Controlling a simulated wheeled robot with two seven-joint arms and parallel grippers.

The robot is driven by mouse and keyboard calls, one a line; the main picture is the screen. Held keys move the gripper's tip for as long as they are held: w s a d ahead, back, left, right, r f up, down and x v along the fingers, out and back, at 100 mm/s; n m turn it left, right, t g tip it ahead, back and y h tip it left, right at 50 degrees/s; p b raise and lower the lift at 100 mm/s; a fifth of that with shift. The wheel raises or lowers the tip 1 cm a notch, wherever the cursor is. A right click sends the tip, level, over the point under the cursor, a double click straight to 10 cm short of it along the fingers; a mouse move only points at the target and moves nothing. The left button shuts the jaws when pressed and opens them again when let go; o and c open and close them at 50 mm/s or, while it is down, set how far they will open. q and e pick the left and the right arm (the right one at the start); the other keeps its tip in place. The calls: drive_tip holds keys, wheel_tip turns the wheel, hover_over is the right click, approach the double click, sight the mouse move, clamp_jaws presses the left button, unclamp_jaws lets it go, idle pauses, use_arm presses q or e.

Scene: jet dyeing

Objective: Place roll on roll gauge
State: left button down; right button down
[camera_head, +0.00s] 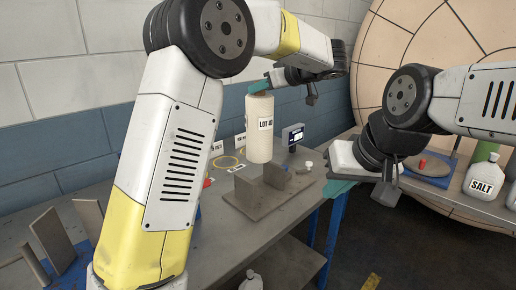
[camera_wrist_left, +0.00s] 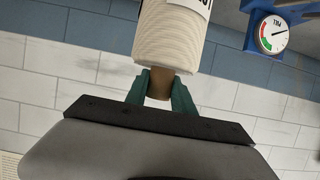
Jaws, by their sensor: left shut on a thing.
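The cream roll (camera_head: 259,142) with a "LOT 40" label hangs upright over the grey table. My left gripper (camera_head: 260,86) is shut on the brown core at its upper end; the wrist view shows the teal fingers (camera_wrist_left: 161,88) on either side of the core, with the roll (camera_wrist_left: 172,40) beyond. A grey stand with upright blocks on a flat plate (camera_head: 262,205), which looks like the roll gauge, is just below and in front of the roll. I cannot tell whether they touch. My right gripper (camera_head: 338,188) is beyond the table's right edge, its fingers partly hidden.
A small display device (camera_head: 292,136) stands right of the roll. Grey plates on a blue rack (camera_head: 68,250) are at front left. A salt jug (camera_head: 484,180) stands on another table at right.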

sight(260, 132)
use_arm(q)
wheel_tip(260, 132, down, 14)
idle(0.4)
drive_tip(key=shift+f, duration=0.15)
drive_tip(key=c, duration=1.1)
unclamp_jaws()
